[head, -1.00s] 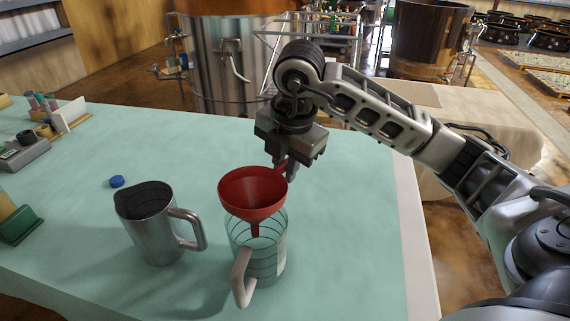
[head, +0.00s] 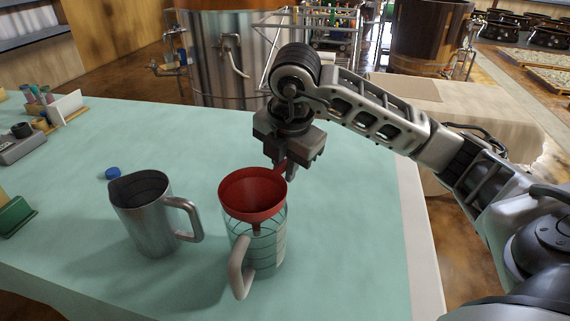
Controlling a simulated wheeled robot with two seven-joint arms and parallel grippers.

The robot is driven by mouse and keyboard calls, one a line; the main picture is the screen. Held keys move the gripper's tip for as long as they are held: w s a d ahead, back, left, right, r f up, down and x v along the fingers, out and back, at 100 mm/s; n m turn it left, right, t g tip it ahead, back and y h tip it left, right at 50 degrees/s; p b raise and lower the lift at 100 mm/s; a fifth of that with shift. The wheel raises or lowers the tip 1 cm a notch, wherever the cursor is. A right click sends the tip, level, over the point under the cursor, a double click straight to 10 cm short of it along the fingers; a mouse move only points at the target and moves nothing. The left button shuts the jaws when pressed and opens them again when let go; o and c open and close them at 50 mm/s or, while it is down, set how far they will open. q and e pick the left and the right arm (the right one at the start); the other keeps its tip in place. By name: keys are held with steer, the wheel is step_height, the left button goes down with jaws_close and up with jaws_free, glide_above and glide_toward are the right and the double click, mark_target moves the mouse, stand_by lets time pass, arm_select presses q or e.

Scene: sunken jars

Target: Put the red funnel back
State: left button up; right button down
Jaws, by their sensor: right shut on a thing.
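The red funnel (head: 252,192) is upright at the mouth of a clear glass jug (head: 262,250), its spout pointing down inside the jug. I cannot tell whether its cone rests on the rim. My right gripper (head: 284,168) is just behind the funnel's far right edge, pointing down, shut on the funnel's small red tab. The fingertips partly hide the tab. The jug has dark ring lines and a pale handle toward the front. My left gripper is not in view.
A metal pitcher (head: 150,215) stands close left of the jug. A blue cap (head: 113,173) lies behind it. A tube rack (head: 62,108), a grey device (head: 20,143) and a green object (head: 14,215) are at the left. The green table (head: 345,220) is clear on the right.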

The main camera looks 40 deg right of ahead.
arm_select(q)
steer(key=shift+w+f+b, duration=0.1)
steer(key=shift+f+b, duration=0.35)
arm_select(e)
steer(key=shift+f, duration=0.6)
steer(key=c, duration=1.3)
jaws_free()
steer(key=shift+r, duration=0.3)
arm_select(q)
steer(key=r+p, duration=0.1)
steer(key=p, duration=0.1)
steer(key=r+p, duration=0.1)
steer(key=p, duration=0.2)
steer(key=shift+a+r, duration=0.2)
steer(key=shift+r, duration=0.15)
arm_select(e)
steer(key=v, duration=1.5)
steer(key=shift+s+r, duration=0.15)
